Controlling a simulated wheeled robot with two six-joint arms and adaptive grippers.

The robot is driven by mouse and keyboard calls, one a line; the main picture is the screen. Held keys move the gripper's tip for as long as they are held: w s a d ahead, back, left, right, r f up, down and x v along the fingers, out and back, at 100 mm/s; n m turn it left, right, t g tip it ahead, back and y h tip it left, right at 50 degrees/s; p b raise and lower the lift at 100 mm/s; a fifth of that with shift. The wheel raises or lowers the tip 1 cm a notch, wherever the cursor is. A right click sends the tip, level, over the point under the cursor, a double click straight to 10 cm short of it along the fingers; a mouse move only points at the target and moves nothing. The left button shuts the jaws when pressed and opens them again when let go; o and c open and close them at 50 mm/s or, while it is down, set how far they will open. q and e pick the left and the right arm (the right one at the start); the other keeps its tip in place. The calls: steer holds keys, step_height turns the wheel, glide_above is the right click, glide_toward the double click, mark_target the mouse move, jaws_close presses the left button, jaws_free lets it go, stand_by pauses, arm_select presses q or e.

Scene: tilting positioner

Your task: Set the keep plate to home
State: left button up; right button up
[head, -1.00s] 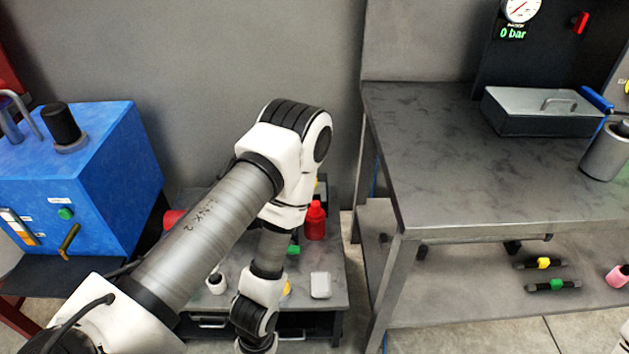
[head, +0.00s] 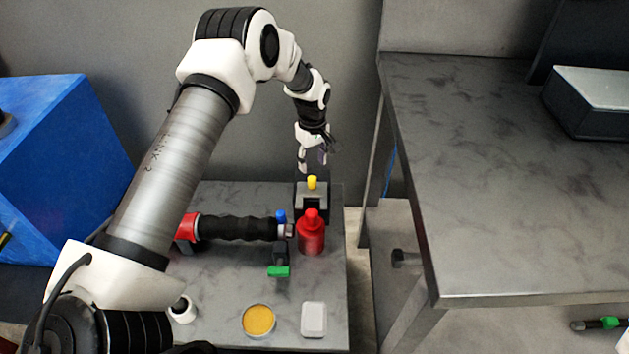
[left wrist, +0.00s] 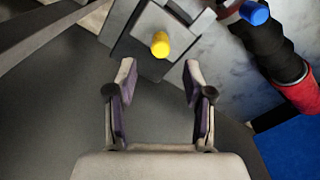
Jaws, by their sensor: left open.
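A dark block with a yellow knob (head: 312,183) stands at the back of the low grey bench in the head view. I cannot tell for sure which part is the keep plate. My left gripper (head: 312,160) is open and empty, just above and behind the yellow knob. In the left wrist view the grey block (left wrist: 128,48) and its yellow knob (left wrist: 160,45) lie just beyond the two spread fingertips (left wrist: 158,75). The knob is not between the pads. My right gripper is not in view.
A red bottle (head: 311,236) stands in front of the block. A black ribbed cylinder (head: 238,228) with blue and green knobs lies left of it. A yellow-filled dish (head: 258,320) and a white box (head: 314,319) are nearer. A taller table (head: 480,190) is at right.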

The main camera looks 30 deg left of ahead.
mark_target(312, 178)
arm_select(q)
step_height(312, 178, down, 8)
steer(key=shift+r+b, duration=0.25)
steer(key=shift+b, duration=0.1)
jaws_close()
